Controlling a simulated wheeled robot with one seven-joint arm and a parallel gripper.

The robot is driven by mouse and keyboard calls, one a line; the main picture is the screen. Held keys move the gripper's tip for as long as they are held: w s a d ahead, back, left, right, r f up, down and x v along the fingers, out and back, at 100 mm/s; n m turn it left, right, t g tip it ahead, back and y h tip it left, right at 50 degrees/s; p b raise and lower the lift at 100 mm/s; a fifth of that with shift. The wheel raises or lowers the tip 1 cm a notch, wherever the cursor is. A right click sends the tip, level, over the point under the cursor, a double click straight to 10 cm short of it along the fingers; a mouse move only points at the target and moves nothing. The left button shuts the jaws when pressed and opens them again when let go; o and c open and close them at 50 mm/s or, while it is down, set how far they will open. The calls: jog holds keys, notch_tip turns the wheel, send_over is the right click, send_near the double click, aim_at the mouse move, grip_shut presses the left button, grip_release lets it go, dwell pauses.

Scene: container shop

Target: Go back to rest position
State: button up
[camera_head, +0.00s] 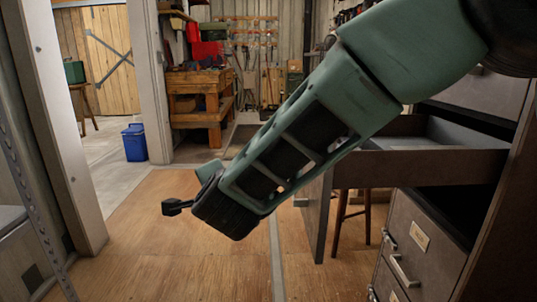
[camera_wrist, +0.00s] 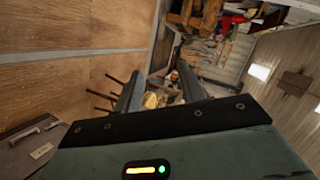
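My gripper shows in the wrist view (camera_wrist: 160,72), with its two dark fingers spread apart. The gap between them looks empty, with only the far workshop seen through it. In the head view my green arm comes in from the upper right and slants down to the left, ending above the wooden floor. An open drawer (camera_head: 425,167) of the dark filing cabinet (camera_head: 424,243) sticks out at the right, behind and beside my arm. Whether the arm touches the drawer cannot be told. The arm hides part of the drawer's left end.
A wooden stool (camera_head: 341,215) stands behind the open drawer. A wooden workbench (camera_head: 200,105) with red boxes is at the back, and a blue bin (camera_head: 134,143) stands left of it. A white door post (camera_head: 60,120) is at the left. The wooden floor (camera_head: 160,255) ahead is clear.

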jog(key=s+d+f+n+g+h, duration=0.25)
jog(key=s+d+n+g, duration=0.55)
jog(key=s+d, duration=0.55)
jog(key=s+d+f+n+g+h, duration=0.1)
jog(key=s+d+f+n+g, duration=0.35)
jog(key=s+d+n, duration=0.9)
jog(key=s+r+m+p, duration=0.1)
jog(key=r+p, duration=1.3)
jog(key=s+a+r+m+p, duration=0.1)
jog(key=s+r+m+p, duration=0.1)
jog(key=r+p, duration=1.2)
jog(key=shift+a+r+g, duration=0.15)
jog(key=shift+a+g, duration=0.15)
jog(key=shift+g, duration=0.05)
jog(key=shift+s+m, duration=0.1)
jog(key=shift+m, duration=0.15)
